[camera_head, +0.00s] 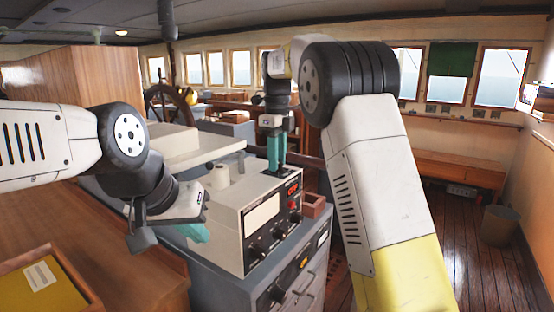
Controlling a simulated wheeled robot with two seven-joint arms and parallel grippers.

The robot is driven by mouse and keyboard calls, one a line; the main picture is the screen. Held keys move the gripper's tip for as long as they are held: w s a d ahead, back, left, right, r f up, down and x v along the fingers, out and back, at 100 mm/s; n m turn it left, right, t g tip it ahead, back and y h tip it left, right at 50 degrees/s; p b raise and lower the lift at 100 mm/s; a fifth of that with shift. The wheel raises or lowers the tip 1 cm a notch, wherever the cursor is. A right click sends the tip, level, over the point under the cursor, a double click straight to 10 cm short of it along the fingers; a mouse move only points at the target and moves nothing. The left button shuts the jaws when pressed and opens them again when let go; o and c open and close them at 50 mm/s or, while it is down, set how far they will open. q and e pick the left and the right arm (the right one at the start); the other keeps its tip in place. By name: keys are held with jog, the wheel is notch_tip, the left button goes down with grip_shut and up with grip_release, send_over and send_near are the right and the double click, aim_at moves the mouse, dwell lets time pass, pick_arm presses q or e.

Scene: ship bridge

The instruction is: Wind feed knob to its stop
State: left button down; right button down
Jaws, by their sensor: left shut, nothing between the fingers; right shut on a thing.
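A cream instrument box (228,225) stands on a grey cabinet, with a pale panel, a red display, a red button and several black knobs (279,235) on its front. My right gripper (275,168) points straight down at the back right of the box top. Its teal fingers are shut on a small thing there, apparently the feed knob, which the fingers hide. How far the knob is turned cannot be seen. My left gripper (200,236) is shut and empty, beside the box's left front side, tilted down to the right.
A white cylinder (218,176) stands on the left of the box top. A small reddish-brown open box (315,206) is at its right. The grey cabinet (290,285) has handles on its front. A wooden counter with a yellow-lined tray (50,285) is at the lower left.

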dwell(0.5)
jog(key=c, duration=1.1)
grip_release()
jog(key=shift+o, duration=0.2)
notch_tip(320, 180, up, 8)
jog(key=shift+f, duration=0.2)
jog(key=shift+r, duration=0.1)
